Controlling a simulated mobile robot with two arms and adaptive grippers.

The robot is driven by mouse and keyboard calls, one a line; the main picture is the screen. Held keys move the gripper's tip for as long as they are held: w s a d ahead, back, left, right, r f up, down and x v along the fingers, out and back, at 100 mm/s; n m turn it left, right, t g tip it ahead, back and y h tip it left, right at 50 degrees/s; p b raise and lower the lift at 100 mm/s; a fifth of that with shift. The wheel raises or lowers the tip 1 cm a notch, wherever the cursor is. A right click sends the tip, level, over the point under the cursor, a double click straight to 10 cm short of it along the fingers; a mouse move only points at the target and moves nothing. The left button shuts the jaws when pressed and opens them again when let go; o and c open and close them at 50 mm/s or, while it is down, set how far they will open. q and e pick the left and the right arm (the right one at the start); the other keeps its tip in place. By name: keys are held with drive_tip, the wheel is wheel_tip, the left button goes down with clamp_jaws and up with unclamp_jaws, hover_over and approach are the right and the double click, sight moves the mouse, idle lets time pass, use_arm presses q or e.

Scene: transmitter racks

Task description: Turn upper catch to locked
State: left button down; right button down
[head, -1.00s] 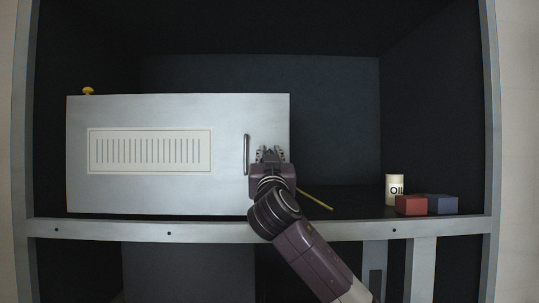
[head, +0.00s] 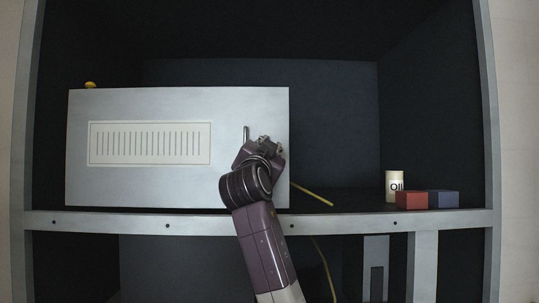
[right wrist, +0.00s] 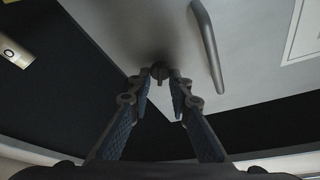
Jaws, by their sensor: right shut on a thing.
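A pale grey cabinet door (head: 180,190) with a slotted vent panel and a bar handle (head: 246,133) fills the left of the bay. My right gripper (head: 266,143) is at the door's right side, beside the handle, and hides part of it. In the right wrist view the gripper (right wrist: 160,78) is shut on a small dark catch (right wrist: 160,70) near a door corner, beside the handle (right wrist: 208,45). The catch's markings and exact angle cannot be made out. My left gripper is not in view.
A thin yellow strip (head: 312,193) lies right of the door. A yellow knob (head: 90,85) shows above the door's left end.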

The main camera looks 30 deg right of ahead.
drive_tip(key=shift+f+m+g+p, duration=0.1)
drive_tip(key=shift+m+g+p, duration=1)
drive_tip(key=shift+m, duration=1.25)
drive_tip(key=shift+r+m+g+p, duration=0.1)
drive_tip(key=shift+m+g+p, duration=0.6)
drive_tip(key=shift+m+p, duration=1.15)
drive_tip(key=shift+f+m+g+p, duration=0.1)
drive_tip(key=shift+m+g+p, duration=0.75)
drive_tip(key=shift+m, duration=1.95)
drive_tip(key=c, duration=1.8)
unclamp_jaws()
drive_tip(key=shift+d, duration=0.1)
drive_tip(key=shift+o, duration=0.2)
drive_tip(key=v, duration=1.2)
drive_tip(key=shift+r, duration=0.2)
